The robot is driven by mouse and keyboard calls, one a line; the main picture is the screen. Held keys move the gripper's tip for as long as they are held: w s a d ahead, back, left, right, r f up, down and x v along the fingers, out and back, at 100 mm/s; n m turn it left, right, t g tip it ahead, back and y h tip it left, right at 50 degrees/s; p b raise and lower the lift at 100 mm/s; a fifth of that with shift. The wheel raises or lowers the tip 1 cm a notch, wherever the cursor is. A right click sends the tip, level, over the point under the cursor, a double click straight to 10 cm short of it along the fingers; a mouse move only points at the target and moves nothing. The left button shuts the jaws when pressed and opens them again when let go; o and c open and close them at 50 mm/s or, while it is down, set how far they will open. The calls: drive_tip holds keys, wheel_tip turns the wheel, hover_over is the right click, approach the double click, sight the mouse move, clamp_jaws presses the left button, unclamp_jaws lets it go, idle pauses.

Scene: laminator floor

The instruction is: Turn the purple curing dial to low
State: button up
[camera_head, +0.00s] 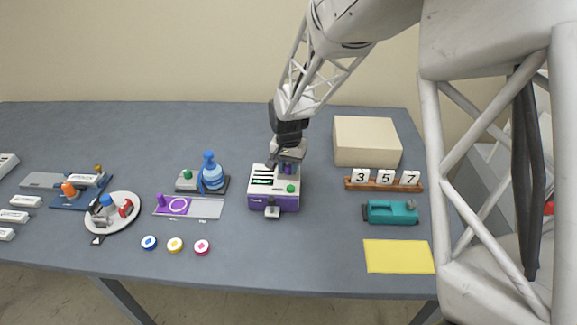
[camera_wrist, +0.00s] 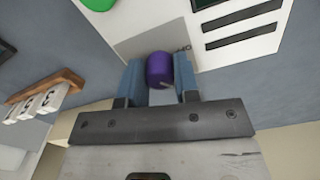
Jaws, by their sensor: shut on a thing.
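The purple curing dial (camera_wrist: 160,70) sits at the edge of a white-topped panel in the wrist view. My gripper (camera_wrist: 161,82) has its two blue fingers on either side of the dial and is shut on it. In the head view the dial (camera_head: 287,169) shows only in part beneath my gripper (camera_head: 287,160). It is on the back right part of a white and purple machine (camera_head: 258,200), which has dark slots and a green knob (camera_head: 291,188) on top. The dial's setting and any low mark are too small or hidden to read.
A beige box (camera_head: 367,142), a wooden rack with number blocks (camera_head: 384,186), a teal device (camera_head: 391,212) and a yellow sheet (camera_head: 398,256) lie to the right. Table space behind the machine is clear.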

sight(289, 165)
idle(0.3)
drive_tip(key=o, duration=0.9)
drive_tip(key=shift+r, duration=0.1)
drive_tip(key=shift+r, duration=3.85)
